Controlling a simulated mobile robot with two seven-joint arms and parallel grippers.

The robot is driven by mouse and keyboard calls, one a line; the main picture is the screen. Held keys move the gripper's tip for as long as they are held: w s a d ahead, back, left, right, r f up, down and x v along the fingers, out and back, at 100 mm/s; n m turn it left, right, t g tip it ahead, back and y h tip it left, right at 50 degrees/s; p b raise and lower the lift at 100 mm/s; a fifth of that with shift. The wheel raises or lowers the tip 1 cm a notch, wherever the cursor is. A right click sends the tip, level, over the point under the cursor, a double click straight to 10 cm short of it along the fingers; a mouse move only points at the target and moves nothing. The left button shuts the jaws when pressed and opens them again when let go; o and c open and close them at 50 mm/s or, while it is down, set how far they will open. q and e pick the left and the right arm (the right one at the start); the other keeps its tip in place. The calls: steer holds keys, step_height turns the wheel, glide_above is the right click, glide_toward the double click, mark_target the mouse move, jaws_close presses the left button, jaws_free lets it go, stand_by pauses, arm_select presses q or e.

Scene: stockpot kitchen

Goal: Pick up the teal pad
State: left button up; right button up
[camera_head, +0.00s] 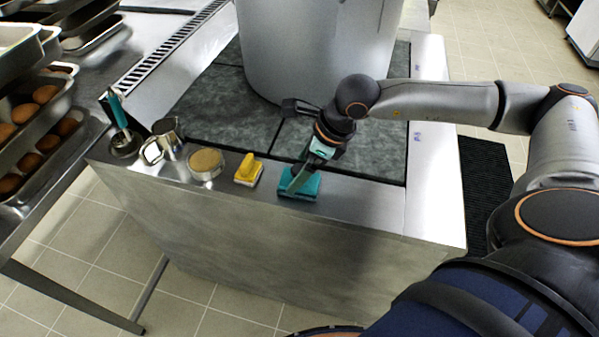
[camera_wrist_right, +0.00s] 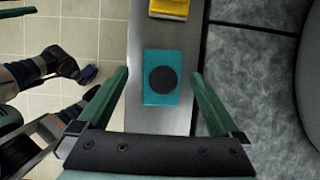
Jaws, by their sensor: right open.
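The teal pad (camera_head: 299,184) lies on the front metal ledge of the stove, right of a yellow pad. In the right wrist view the teal pad (camera_wrist_right: 150,92) is a rectangle with a dark round disc on its top. My right gripper (camera_head: 300,180) points down over the teal pad, and its fingers hide part of it. In the right wrist view my right gripper (camera_wrist_right: 160,82) is open and empty, its two fingers on either side of the teal pad with gaps between. My left gripper does not show in the head view.
The yellow pad (camera_head: 248,170) sits just left of the teal pad. A round tin (camera_head: 206,164), metal jugs (camera_head: 167,135) and a teal-handled tool (camera_head: 118,112) stand further left. A large stockpot (camera_head: 315,50) stands behind. The ledge right of the teal pad is clear.

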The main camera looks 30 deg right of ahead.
mark_target(297, 168)
steer(key=x, duration=0.4)
steer(key=shift+w+d+f, duration=0.1)
steer(key=shift+w+f, duration=0.05)
steer(key=shift+c, duration=0.2)
steer(key=c, duration=1.3)
steer(key=shift+r, duration=0.7)
steer(key=w+d+r+b, duration=0.1)
steer(key=w+d+r, duration=0.1)
steer(key=d+r, duration=0.9)
steer(key=d, duration=0.2)
steer(key=shift+w+d+r, duration=0.35)
steer(key=shift+w, duration=0.05)
